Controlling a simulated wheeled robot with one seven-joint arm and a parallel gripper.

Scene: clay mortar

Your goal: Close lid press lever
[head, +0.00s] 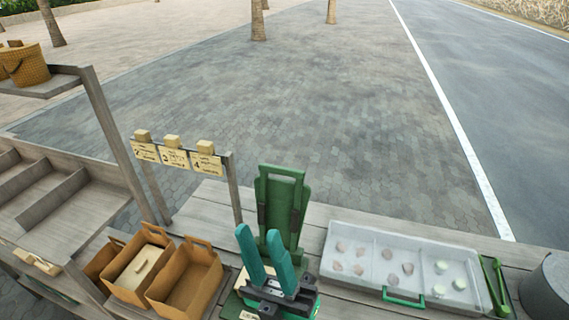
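A green press lid (283,208) stands raised and nearly upright at the bottom middle of the head view. Green parts of what looks like the press body (304,306) show below it at the picture's bottom edge, mostly hidden. My gripper (259,233), with two teal fingers on a dark mount, is in front of the press and overlaps the lid's lower left edge. Its fingers point up and away, with a gap between them and nothing seen in it. I cannot tell whether it touches the press. I cannot make out a separate lever.
A grey divided tray (340,233) with small lumps lies right of the press, with green tongs (495,287) and a grey round vessel (546,290) beyond. Brown baskets (188,282) stand left. A post with signs (174,159) rises behind them.

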